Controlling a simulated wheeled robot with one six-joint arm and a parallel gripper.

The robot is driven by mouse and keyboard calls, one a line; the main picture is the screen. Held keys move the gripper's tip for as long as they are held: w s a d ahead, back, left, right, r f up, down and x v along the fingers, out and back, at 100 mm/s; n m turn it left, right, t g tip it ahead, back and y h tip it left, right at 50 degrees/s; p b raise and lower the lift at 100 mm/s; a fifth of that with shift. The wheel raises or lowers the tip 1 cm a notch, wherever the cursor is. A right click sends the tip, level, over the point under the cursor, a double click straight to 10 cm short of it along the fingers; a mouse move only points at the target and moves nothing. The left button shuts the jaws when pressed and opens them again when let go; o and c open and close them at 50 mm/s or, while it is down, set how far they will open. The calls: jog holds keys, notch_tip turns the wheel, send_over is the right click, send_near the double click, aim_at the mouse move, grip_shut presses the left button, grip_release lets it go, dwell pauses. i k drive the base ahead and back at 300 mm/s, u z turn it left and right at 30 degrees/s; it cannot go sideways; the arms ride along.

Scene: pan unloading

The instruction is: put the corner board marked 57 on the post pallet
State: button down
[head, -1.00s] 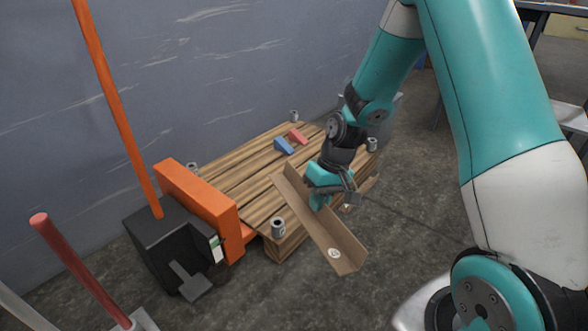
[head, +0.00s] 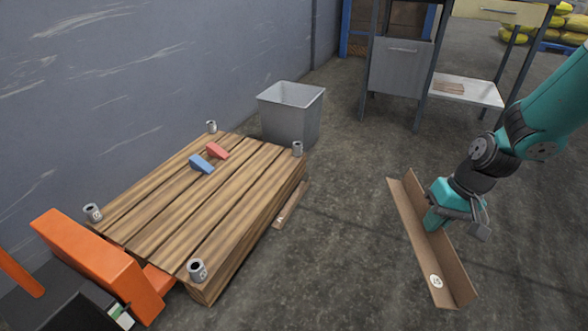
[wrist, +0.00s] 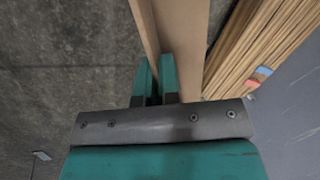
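My gripper (head: 436,215) is shut on a long brown L-shaped corner board (head: 410,235) and holds it out to the right of the pallet, above the floor. The board carries a round white label (head: 436,281) near its front end; its number is too small to read surely. In the wrist view, my fingers (wrist: 155,82) pinch one flange of the board (wrist: 186,45). The wooden post pallet (head: 225,215) stands at the left with short grey metal posts at its corners, such as the front one (head: 197,270). It also shows in the wrist view (wrist: 262,45).
A blue block (head: 201,164) and a red block (head: 218,151) lie on the pallet. A narrow board (head: 290,207) lies on the floor beside it. A grey bin (head: 292,112) stands behind. An orange pallet jack (head: 95,262) is at the front left.

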aim_at(236, 193)
jog(key=z, duration=0.3)
jog(key=i, duration=1.4)
jog(key=u, duration=2.65)
jog(key=i, duration=0.5)
jog(key=u, duration=0.05)
